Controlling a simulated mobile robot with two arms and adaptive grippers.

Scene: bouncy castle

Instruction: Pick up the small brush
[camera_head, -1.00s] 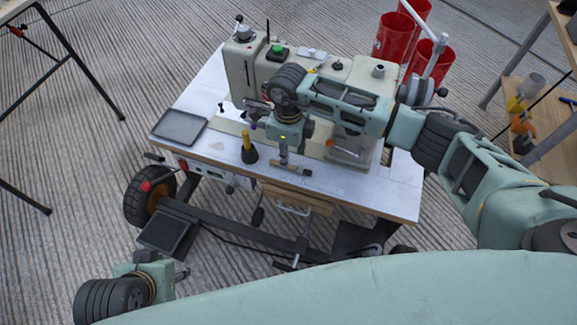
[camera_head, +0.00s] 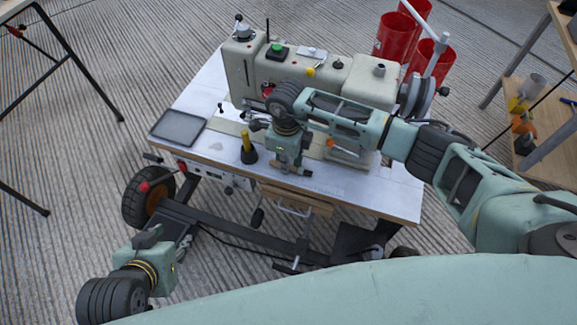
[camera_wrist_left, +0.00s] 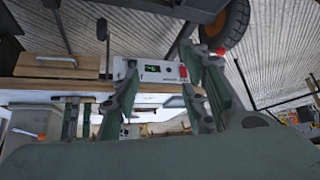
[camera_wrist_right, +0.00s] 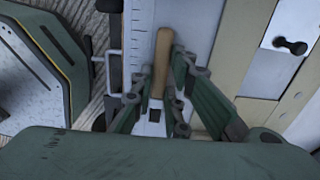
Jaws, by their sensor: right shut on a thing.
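The small brush has a wooden handle (camera_wrist_right: 161,62) with a pale metal part below it, seen in the right wrist view between the fingers. In the head view my right gripper (camera_head: 293,168) points down at the front of the sewing table and hides most of the brush. My right gripper (camera_wrist_right: 161,98) is shut on the brush. I cannot tell whether the brush still touches the tabletop. My left gripper (camera_head: 184,238) is low at the left, in front of the table; in the left wrist view its fingers (camera_wrist_left: 160,90) are apart and empty.
A sewing machine (camera_head: 315,80) stands along the back of the table (camera_head: 370,190). A grey tray (camera_head: 179,127) lies at the left, with a yellow-handled tool in a black base (camera_head: 248,150) near my right gripper. Red bins (camera_head: 394,36) stand behind.

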